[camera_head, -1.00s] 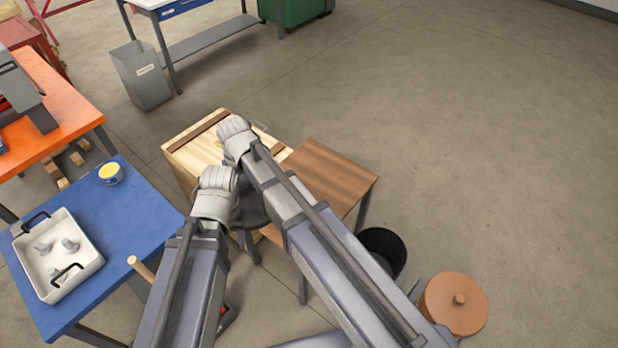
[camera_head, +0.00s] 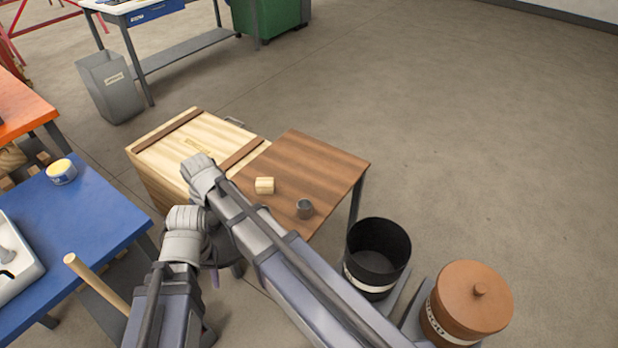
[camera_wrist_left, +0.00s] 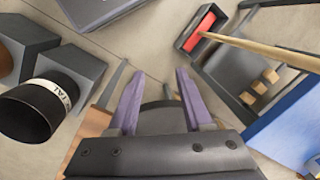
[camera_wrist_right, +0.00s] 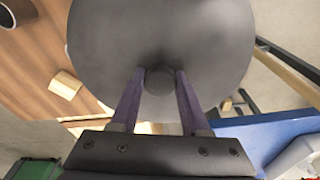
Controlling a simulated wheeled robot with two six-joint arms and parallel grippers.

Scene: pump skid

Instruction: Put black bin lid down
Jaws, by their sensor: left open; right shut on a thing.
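The black bin lid (camera_wrist_right: 160,40) is a dark round disc with a knob. In the right wrist view my right gripper (camera_wrist_right: 159,82) is shut on that knob. In the head view the lid is mostly hidden behind my forearms. My left gripper (camera_wrist_left: 158,85) is open, its purple fingers apart, with a dark rounded edge showing between them; I cannot tell whether they touch it. The black bin (camera_head: 378,250) stands uncovered on the right of the head view. It also shows in the left wrist view (camera_wrist_left: 35,105), with a white band reading METAL.
A brown table (camera_head: 315,165) holds a small wooden block (camera_head: 264,186) and a grey cup (camera_head: 304,209); part of its top is clear. A wooden crate (camera_head: 165,150) adjoins it. A brown-lidded bin (camera_head: 468,300) stands beside the black bin. A blue table (camera_head: 85,215) is at left.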

